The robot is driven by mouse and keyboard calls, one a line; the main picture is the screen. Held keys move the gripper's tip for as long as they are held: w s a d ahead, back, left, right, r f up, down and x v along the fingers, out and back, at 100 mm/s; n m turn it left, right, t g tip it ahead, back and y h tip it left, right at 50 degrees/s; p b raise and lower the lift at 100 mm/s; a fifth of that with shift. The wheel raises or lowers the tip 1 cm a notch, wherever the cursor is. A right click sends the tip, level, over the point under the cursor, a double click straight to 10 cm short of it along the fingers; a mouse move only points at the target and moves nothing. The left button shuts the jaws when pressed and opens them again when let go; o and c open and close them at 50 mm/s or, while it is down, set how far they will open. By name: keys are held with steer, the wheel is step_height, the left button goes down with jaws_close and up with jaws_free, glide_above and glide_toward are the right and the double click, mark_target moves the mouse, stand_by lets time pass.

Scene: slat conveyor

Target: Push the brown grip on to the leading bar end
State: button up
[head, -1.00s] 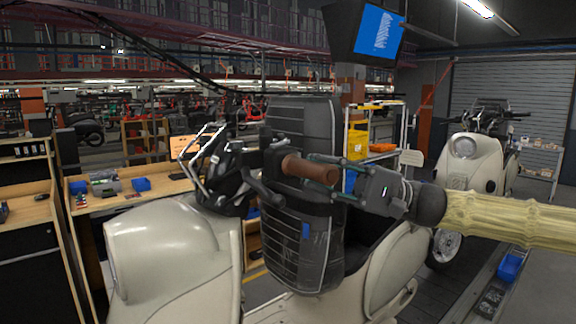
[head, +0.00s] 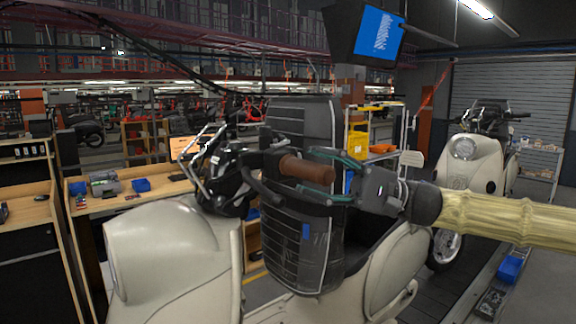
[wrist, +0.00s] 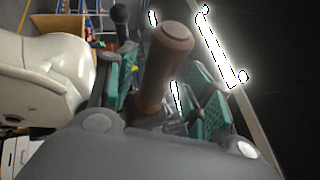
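The brown grip (head: 307,170) lies roughly level at the near handlebar end of the cream scooter (head: 165,250). Its left end meets the black lever housing (head: 262,162); how far it sits on the bar is hidden. My gripper (head: 327,172) is around its right part, with the teal-padded fingers spread above and below it. In the wrist view the grip (wrist: 166,60) stands between the spread fingers (wrist: 160,95), with a visible gap to the right finger. The black brake lever (wrist: 121,25) shows beside it.
A workbench (head: 130,200) with blue bins is at the left.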

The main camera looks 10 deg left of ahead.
steer(key=v, duration=1.2)
steer(key=shift+f, duration=0.1)
